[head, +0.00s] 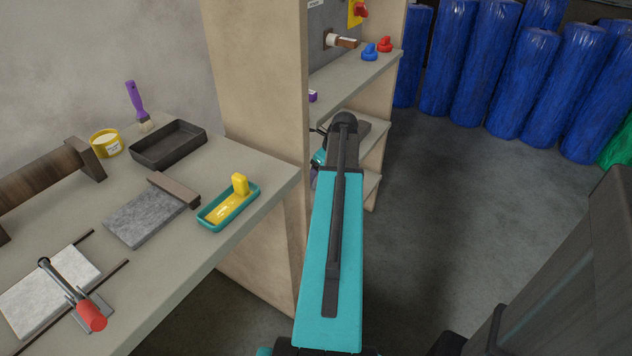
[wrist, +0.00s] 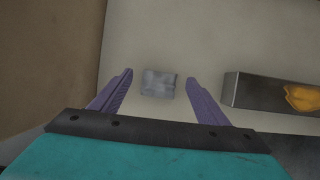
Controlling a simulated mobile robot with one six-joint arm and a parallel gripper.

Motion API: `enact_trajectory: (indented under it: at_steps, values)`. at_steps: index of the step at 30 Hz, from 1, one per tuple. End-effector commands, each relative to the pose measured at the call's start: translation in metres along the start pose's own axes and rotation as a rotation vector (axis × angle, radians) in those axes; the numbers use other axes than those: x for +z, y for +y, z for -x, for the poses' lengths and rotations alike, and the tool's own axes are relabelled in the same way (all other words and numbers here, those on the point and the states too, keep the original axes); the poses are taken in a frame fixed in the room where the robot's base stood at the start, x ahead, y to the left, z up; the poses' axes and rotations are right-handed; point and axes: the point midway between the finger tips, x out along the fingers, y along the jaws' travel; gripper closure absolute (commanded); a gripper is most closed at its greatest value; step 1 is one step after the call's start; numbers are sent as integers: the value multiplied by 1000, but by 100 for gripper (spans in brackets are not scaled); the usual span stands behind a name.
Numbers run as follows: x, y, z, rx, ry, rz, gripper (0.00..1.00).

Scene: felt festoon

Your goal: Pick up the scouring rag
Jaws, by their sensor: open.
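A small grey, roughly square piece that looks like the scouring rag (wrist: 158,84) lies flat on a pale surface in the wrist view. My gripper (wrist: 160,75) is open, with one purple finger to the left of the rag and one to the right in the picture. Clear gaps show between the rag and both fingers, and I cannot tell how far above it they are. In the head view the rag is not visible, and my gripper is mostly hidden at the shelf unit behind my arm.
A dark box (wrist: 270,100) with an orange-yellow thing stands right of the rag. A brown panel (wrist: 50,60) rises at the left. In the head view, the shelf unit (head: 255,70) adjoins a workbench (head: 160,255) holding a teal tray (head: 210,224) and tools.

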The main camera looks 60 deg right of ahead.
Motion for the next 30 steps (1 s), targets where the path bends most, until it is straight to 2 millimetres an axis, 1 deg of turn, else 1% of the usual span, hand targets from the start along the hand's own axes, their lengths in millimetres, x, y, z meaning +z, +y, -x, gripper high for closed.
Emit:
enact_trajectory:
  at_steps: [1, 4, 20, 27, 28, 30]
  values:
    - [-2, 0, -5, 2, 2, -1, 31]
    - [-2, 1, -8, 2, 1, -1, 31]
    - [-3, 0, -8, 0, 1, -2, 31]
    - [-3, 0, -8, 0, 1, -2, 72]
    - [-3, 0, -8, 0, 1, -2, 76]
    - [-3, 0, -8, 0, 1, -2, 76]
